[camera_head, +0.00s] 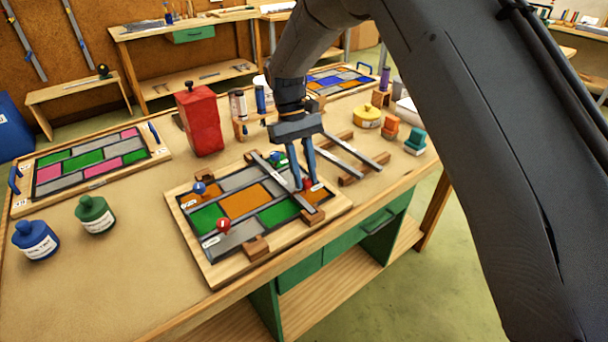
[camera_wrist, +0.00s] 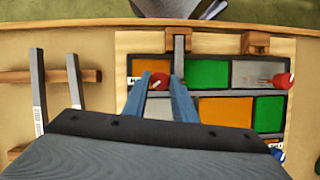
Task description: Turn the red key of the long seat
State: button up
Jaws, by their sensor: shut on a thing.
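A wooden-framed leaded panel (camera_head: 262,254) with grey, orange and green panes lies near the table's front edge. A long grey bar (camera_head: 268,168) lies across its right part, its front end in a wooden block (camera_head: 313,214). A red key (camera_wrist: 158,80) stands beside this bar, between my fingertips; in the head view the fingers partly cover it. My gripper (camera_wrist: 160,82) points down and is shut on this red key. A second red key (camera_head: 223,225) stands at the panel's front left, apart from my gripper. I cannot tell how far the held key is turned.
A blue key (camera_head: 199,188) and a green one (camera_head: 278,159) stand on the panel's far side. Grey bars (camera_head: 356,154) lie on wooden rests to the right. A red container (camera_head: 201,122) stands behind.

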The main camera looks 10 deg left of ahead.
jog(key=m, duration=0.2)
jog(key=m+y, duration=0.1)
jog(key=shift+w+d+m+g, duration=0.1)
jog(key=shift+d+m+g, duration=0.1)
jog(key=shift+m+g, duration=0.2)
jog(key=m+y, duration=0.1)
jog(key=m, duration=0.3)
jog(key=shift+d+y, duration=0.1)
jog(key=shift+y, duration=0.3)
jog(key=shift+m, duration=0.3)
jog(key=o, duration=1)
jog(key=b+v, duration=0.2)
jog(key=v, duration=0.5)
jog(key=shift+w+r, duration=0.25)
jog(key=shift+r, duration=0.1)
